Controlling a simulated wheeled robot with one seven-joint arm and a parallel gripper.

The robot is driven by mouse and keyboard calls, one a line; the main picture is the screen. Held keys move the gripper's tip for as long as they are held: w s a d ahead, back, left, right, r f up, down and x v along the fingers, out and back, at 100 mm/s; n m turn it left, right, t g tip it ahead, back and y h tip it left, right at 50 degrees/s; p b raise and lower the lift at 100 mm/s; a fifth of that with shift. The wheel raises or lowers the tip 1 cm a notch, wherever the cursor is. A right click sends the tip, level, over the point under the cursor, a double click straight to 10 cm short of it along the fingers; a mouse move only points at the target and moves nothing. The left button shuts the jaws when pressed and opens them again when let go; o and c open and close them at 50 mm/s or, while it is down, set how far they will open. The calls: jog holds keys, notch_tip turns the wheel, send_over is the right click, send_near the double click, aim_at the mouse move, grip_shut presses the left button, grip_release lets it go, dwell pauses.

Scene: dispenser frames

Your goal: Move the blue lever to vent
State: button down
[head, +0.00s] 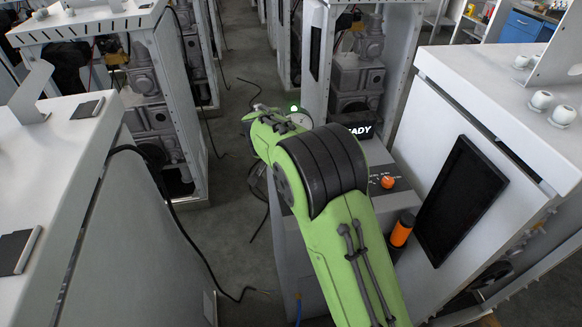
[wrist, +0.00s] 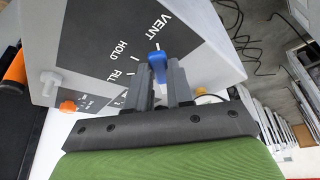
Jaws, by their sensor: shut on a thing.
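In the wrist view, the blue lever (wrist: 157,63) stands out from a dark panel (wrist: 100,25) marked VENT, HOLD and FILL. My gripper (wrist: 162,74) is shut on the lever, with one dark finger on each side of it. The lever's visible end is beside the tick under VENT, with HOLD and FILL to its left. The lever's lower part is hidden by the fingers. In the head view, my green arm hides the lever and my gripper.
An orange knob (head: 387,182) and an orange-black cylinder (head: 402,230) are right of my arm. White cabinets (head: 115,215) stand either side. The floor aisle (head: 235,190) on the left holds loose cables.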

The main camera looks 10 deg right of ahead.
dwell(0.4)
jog(key=c, duration=1)
grip_release()
jog(key=p+v, duration=0.4)
jog(key=v, duration=1.1)
jog(key=shift+a+r, duration=0.2)
jog(key=shift+r, duration=0.15)
